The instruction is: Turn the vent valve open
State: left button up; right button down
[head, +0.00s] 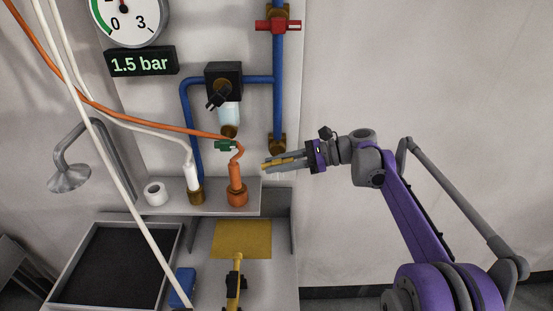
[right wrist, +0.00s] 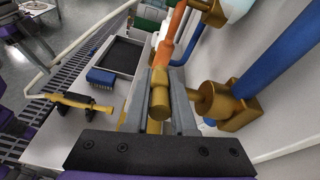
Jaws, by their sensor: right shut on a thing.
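My right gripper (head: 268,164) comes in from the right, just below the brass fitting (head: 277,143) at the lower end of the blue pipe. In the right wrist view its two grey fingers (right wrist: 165,98) are shut on a brass cylindrical piece (right wrist: 160,90). A brass fitting (right wrist: 210,100) on the blue pipe is close to the right finger. I cannot tell whether the held piece joins it. A green handle (head: 222,146) sits under the black regulator (head: 223,80), and a red handle (head: 278,26) crosses the pipe higher up. I cannot tell which part is the vent valve. My left gripper is not seen.
An orange fitting (head: 236,185) and a white one (head: 192,177) with hoses stand on the shelf (head: 225,208). A black-lined tray (head: 70,303), a blue block (head: 182,286) and a brass tool (head: 236,268) are below. A gauge display (head: 140,62) reads 1.5 bar. The right wall is clear.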

jog(key=h, duration=0.1)
jog(key=h+p, duration=0.2)
jog(key=shift+r+h, duration=0.25)
jog(key=shift+h, duration=0.15)
jog(key=h+p, duration=0.1)
jog(key=h, duration=0.2)
jog(key=shift+f, duration=0.1)
jog(key=h+p, duration=0.1)
jog(key=h, duration=0.3)
jog(key=shift+f, duration=0.15)
pick_arm(q)
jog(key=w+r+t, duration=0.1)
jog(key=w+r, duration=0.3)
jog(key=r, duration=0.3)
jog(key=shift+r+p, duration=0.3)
jog(key=shift+p, duration=0.05)
pick_arm(e)
jog(key=shift+d+f+h, duration=0.1)
jog(key=shift+h, duration=1.5)
jog(key=c, duration=0.8)
grip_release()
jog(key=shift+o, duration=0.2)
